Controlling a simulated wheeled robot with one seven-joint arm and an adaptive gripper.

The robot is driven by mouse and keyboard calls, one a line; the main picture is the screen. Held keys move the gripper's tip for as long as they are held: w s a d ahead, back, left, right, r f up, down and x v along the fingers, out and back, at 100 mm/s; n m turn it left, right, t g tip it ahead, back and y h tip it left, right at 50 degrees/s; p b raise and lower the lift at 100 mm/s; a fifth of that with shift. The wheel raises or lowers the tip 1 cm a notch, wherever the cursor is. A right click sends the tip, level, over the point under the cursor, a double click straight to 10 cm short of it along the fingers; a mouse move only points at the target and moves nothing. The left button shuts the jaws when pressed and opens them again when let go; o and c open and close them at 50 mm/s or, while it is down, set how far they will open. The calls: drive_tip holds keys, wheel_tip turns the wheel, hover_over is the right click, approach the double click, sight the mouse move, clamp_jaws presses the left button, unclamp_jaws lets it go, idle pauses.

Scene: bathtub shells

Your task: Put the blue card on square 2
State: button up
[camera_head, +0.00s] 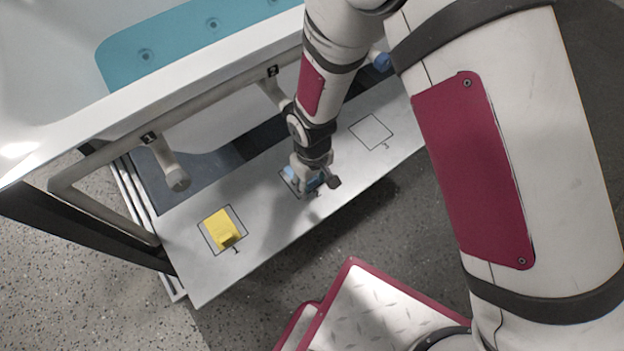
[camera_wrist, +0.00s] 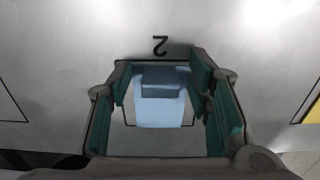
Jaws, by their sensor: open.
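In the head view, bits of the blue card (camera_head: 319,183) show around the fingers. My gripper (camera_head: 314,181) is over square 2. In the wrist view my gripper (camera_wrist: 163,84) is open, with its green-padded fingers on both sides of the card's block and a gap visible. The printed 2 is just beyond the fingertips.
A yellow card (camera_head: 222,229) lies on square 1 at the board's left. Square 3 (camera_head: 371,132) is empty at the right. A rail with pegs (camera_head: 176,178) runs above the board, beside the white tub shell (camera_head: 60,125).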

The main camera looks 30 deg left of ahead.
drive_tip(key=shift+r, duration=0.15)
wheel_tip(320, 180, up, 12)
drive_tip(key=p, duration=0.4)
drive_tip(key=shift+p, duration=0.3)
drive_tip(key=w+d+r+m, duration=0.2)
drive_tip(key=w+d+r, duration=0.1)
drive_tip(key=d+r, duration=0.25)
drive_tip(key=w+d+r+m, duration=0.1)
drive_tip(key=w+d+r, duration=0.25)
drive_tip(key=r, duration=0.35)
drive_tip(key=s+d+r+m, duration=0.2)
drive_tip(key=d+r+m, duration=0.2)
drive_tip(key=d+r, duration=0.9)
drive_tip(key=s+d+r+m, duration=0.3)
drive_tip(key=s+d, duration=0.4)
drive_tip(key=s, duration=0.2)
drive_tip(key=s+d+r+m, duration=0.3)
drive_tip(key=s+d, duration=0.5)
drive_tip(key=s, duration=0.2)
drive_tip(key=shift+d+r+m, duration=0.3)
drive_tip(key=shift+r, duration=0.05)
